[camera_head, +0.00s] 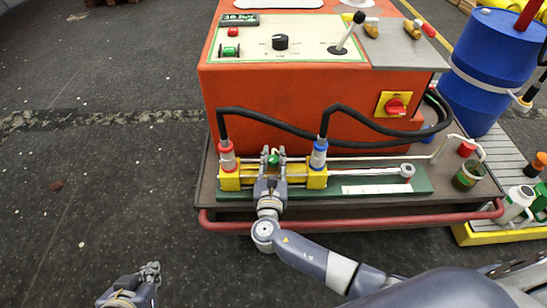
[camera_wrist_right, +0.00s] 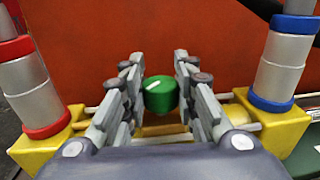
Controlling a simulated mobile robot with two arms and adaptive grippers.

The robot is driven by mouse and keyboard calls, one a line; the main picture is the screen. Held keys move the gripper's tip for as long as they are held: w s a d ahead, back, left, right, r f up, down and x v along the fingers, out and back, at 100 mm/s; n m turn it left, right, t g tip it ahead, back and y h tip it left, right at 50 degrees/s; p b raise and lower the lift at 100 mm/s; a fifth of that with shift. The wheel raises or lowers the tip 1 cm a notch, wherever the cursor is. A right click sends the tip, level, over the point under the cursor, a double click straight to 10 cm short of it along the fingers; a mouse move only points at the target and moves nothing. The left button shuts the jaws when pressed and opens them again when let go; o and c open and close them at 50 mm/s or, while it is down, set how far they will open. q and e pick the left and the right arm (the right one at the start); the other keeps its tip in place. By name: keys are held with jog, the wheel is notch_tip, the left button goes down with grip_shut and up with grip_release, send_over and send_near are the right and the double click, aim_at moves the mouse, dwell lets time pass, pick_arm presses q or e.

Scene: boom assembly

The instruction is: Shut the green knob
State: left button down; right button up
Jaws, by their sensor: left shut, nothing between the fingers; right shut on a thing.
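The green knob (camera_wrist_right: 161,97) sits between the fingers of my right gripper (camera_wrist_right: 159,85) in the right wrist view. In the head view the knob (camera_head: 273,160) shows as a small green spot between the fingertips of my right gripper (camera_head: 269,157). The right gripper is shut on it. The knob is between two yellow blocks (camera_head: 229,182) that carry hose fittings, one with red rings (camera_wrist_right: 25,80) and one with blue rings (camera_wrist_right: 284,65). My left gripper (camera_head: 150,270) is shut and empty, over the floor at the lower left.
An orange machine (camera_head: 290,100) with a control panel stands right behind the knob. Black hoses (camera_head: 350,118) arch above the fittings. A red rail (camera_head: 350,219) runs along the front edge. A blue barrel (camera_head: 485,85) stands at the right. The floor at the left is clear.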

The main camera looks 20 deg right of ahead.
dwell(0.4)
jog(key=o, duration=1.1)
jog(key=v, duration=1.2)
jog(key=shift+c, duration=0.3)
